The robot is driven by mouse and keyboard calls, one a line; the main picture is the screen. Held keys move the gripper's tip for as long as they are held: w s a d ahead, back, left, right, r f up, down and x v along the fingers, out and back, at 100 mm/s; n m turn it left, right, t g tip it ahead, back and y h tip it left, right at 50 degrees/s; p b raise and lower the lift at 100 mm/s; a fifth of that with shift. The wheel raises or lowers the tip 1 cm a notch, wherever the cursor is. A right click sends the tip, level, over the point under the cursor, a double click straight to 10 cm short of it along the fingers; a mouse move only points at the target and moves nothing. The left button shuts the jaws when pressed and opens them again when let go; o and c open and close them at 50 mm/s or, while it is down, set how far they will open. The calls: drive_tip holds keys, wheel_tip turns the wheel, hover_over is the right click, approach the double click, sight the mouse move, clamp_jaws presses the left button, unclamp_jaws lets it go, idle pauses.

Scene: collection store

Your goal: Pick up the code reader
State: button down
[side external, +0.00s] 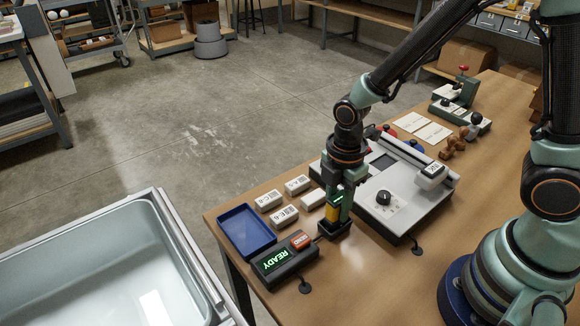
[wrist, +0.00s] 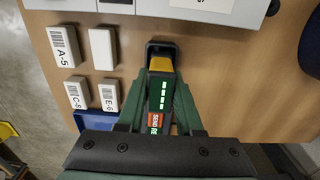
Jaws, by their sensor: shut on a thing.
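The code reader (side external: 332,211) is a slim dark handheld with a yellow band.
A box with a green READY display (side external: 272,262) and an orange button stands just left of the holder. Several white coded blocks (side external: 285,215) and a blue tray (side external: 246,232) lie left. A grey machine with a black knob (side external: 384,197) stands close on the right.

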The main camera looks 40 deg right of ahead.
wheel_tip(320, 180, up, 19)
idle(0.4)
drive_tip(key=shift+r, duration=0.1)
drive_tip(key=c, duration=1.4)
unclamp_jaws()
clamp_jaws()
drive_tip(key=w+a+f, duration=0.4)
drive_tip(key=w+f, duration=0.2)
drive_tip(key=w, duration=0.1)
drive_tip(key=w+a+f, duration=0.3)
drive_tip(key=w+f, duration=0.2)
drive_tip(key=w, duration=0.3)
drive_tip(key=shift+s+f, duration=0.15)
drive_tip(key=shift+f, duration=1.45)
drive_tip(key=shift+s+f, duration=0.1)
drive_tip(key=shift+f, duration=1.45)
drive_tip(key=shift+f, duration=0.65)
